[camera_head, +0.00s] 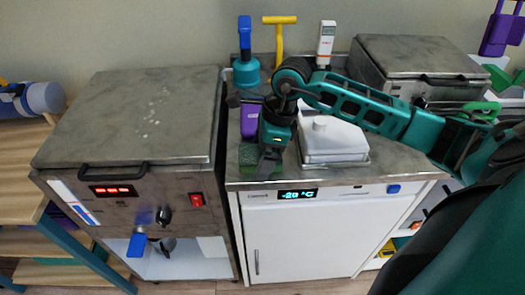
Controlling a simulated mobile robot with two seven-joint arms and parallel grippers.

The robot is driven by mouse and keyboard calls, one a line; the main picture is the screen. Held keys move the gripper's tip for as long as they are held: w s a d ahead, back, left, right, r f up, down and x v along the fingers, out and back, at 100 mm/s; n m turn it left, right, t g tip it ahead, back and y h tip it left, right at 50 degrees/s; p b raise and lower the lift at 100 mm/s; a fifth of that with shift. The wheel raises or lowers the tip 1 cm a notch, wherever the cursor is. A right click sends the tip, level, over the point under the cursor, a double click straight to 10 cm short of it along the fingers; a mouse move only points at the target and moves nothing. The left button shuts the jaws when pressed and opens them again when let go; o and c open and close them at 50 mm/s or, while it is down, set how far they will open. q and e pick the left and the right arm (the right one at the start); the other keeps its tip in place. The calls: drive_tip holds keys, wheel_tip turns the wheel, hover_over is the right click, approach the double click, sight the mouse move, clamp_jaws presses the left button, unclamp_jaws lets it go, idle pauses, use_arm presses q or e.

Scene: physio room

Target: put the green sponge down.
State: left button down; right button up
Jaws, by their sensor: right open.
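The green sponge (247,156) is at the front left of the grey top (386,172) of a white cabinet, partly hidden behind my right gripper. My right gripper (267,165) points down at the sponge, its jaws open. I cannot tell whether a finger still touches the sponge. The sponge appears to rest on the cabinet top. My left gripper is out of view.
A purple container (249,119), a teal bottle (246,68) and a yellow T-handled tool (279,40) stand behind. A white lidded box (334,145) is right of the gripper. A metal unit (134,115) stands left, across a narrow gap.

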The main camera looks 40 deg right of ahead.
drive_tip(key=v, duration=1.2)
drive_tip(key=shift+a+r, duration=0.1)
